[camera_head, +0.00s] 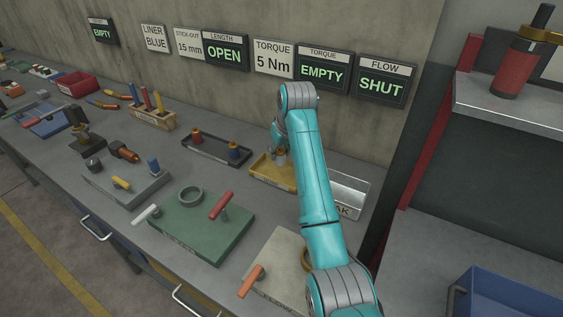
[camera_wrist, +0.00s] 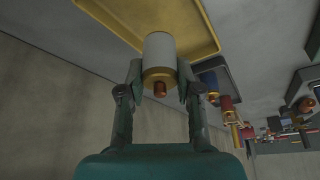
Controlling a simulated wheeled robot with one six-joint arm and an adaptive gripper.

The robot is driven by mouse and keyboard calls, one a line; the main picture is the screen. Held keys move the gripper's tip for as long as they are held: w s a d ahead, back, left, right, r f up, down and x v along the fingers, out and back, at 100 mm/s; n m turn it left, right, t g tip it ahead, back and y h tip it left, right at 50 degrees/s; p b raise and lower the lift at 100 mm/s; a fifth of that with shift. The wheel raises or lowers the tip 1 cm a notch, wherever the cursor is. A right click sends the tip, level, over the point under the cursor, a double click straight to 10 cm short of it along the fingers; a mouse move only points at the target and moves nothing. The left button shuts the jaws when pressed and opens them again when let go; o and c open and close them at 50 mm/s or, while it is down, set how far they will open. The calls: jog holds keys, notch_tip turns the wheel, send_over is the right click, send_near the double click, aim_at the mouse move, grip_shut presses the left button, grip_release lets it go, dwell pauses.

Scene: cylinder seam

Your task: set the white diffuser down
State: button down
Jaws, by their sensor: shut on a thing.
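The white diffuser (camera_wrist: 160,48) is a pale cylinder with a brass collar and a copper-coloured tip, seen clearly in the wrist view. My gripper (camera_wrist: 160,78) is shut on it, one finger on each side near the collar. Beyond the diffuser lies a yellow tray (camera_wrist: 208,42). In the head view the yellow tray (camera_head: 262,174) is on the bench near the wall, and my gripper (camera_head: 280,143) points down over it. The diffuser is small and partly hidden there. I cannot tell whether it touches the tray floor.
A dark tray (camera_head: 196,153) with two upright parts stands left of the yellow tray. A metal bin (camera_head: 347,190) is close on the right, partly behind my arm. A green board (camera_head: 190,238) and a beige board (camera_head: 275,265) lie in front. Wall signs (camera_head: 322,72) hang behind.

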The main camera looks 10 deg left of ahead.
aim_at(279, 162)
jog(key=shift+a+f, duration=0.1)
jog(key=shift+f, duration=1.95)
jog(key=shift+f, duration=0.15)
jog(key=c, duration=0.8)
grip_release()
jog(key=v, duration=1.2)
jog(key=shift+s, duration=0.15)
